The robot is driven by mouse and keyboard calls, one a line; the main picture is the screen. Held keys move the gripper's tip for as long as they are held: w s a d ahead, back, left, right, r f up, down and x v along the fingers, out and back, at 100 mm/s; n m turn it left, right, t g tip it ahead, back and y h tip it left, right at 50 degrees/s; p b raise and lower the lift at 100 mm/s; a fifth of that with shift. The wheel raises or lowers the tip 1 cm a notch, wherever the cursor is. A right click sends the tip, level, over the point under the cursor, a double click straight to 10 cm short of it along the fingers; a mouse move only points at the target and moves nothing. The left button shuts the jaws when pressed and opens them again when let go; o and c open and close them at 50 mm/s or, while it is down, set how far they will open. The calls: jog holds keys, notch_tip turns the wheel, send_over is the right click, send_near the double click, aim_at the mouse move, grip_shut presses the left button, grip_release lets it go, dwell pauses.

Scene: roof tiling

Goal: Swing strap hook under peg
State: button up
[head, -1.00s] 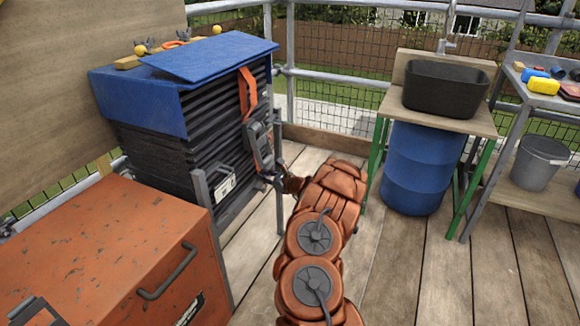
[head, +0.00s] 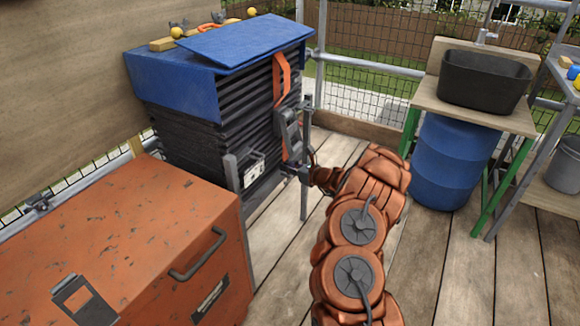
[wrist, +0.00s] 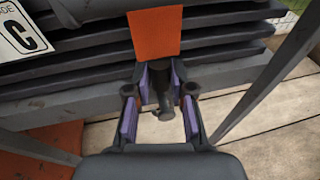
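The orange strap (head: 281,79) hangs down the front of the dark tile stack (head: 245,110) and passes a grey ratchet buckle (head: 290,133). In the wrist view the strap (wrist: 155,33) comes down to a dark hook (wrist: 159,88) at its lower end. My gripper (head: 304,172) is low beside the stack, just below the buckle. In the wrist view its purple-padded fingertips (wrist: 161,83) stand on both sides of the hook and appear closed on it. A short dark round-ended piece (wrist: 165,113) shows just below the hook; I cannot tell whether it is the peg.
Grey posts (head: 305,160) stand close to my gripper. A scuffed orange chest (head: 130,240) is at the lower left. A blue cover (head: 175,90) drapes the stack. A blue barrel (head: 450,160) stands under a sink bench at the right. The plank floor between is clear.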

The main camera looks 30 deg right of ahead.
jog(key=o, duration=0.4)
jog(key=shift+a, duration=0.1)
jog(key=shift+o, duration=0.2)
jog(key=shift+s, duration=0.1)
jog(key=v, duration=1.1)
jog(key=shift+s+d, duration=0.25)
jog(key=shift+s, duration=0.05)
jog(key=shift+s+r, duration=0.1)
jog(key=shift+r, duration=0.05)
